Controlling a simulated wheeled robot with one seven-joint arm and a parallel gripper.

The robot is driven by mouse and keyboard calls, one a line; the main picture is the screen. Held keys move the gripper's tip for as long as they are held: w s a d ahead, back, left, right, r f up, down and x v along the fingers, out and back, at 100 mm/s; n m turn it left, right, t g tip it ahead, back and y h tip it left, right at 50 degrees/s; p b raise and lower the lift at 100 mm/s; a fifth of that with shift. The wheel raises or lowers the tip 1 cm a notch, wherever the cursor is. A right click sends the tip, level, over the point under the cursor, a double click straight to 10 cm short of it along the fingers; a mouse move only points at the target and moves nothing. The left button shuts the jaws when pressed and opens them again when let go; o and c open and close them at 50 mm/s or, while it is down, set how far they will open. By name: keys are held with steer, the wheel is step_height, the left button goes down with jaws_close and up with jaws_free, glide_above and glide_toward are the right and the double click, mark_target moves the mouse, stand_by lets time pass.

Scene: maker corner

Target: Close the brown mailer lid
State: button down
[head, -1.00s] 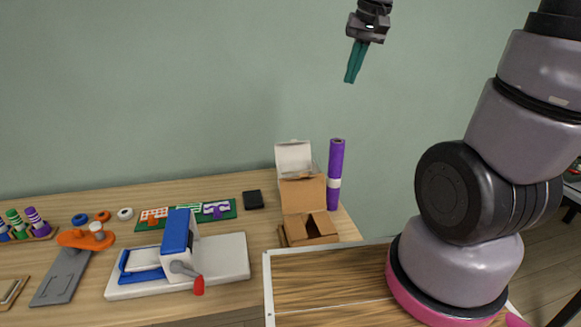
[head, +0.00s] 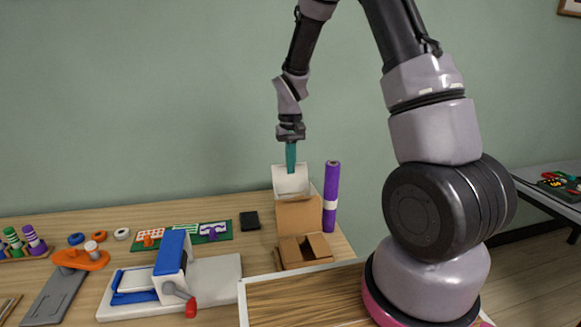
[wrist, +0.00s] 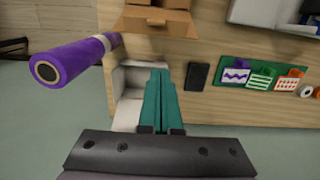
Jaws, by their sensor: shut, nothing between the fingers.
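The brown mailer (head: 306,252) sits near the table's right end with its front flaps sticking up. A brown panel, seemingly its lid (head: 299,214), stands raised at its back. In the wrist view brown cardboard (wrist: 160,22) shows at the top. A white open box (head: 291,181) with a raised lid is just behind it; it also shows in the wrist view (wrist: 128,82). My gripper (head: 291,170) is shut and empty, its teal fingers pointing down in front of the white lid in the head view. Whether they touch it, I cannot tell.
A purple roll (head: 331,190) stands upright close to the right of the boxes. A black block (head: 249,221) and a green board with cards (head: 190,236) lie left. A blue-and-white press with a red-tipped handle (head: 172,262) stands nearer. A wooden-topped surface (head: 300,300) is in front.

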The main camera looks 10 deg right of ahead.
steer(key=shift+s+f, duration=0.7)
steer(key=shift+f, duration=0.25)
steer(key=shift+s+f, duration=0.65)
steer(key=shift+f, duration=0.3)
steer(key=shift+s+f, duration=0.7)
steer(key=shift+f, duration=0.25)
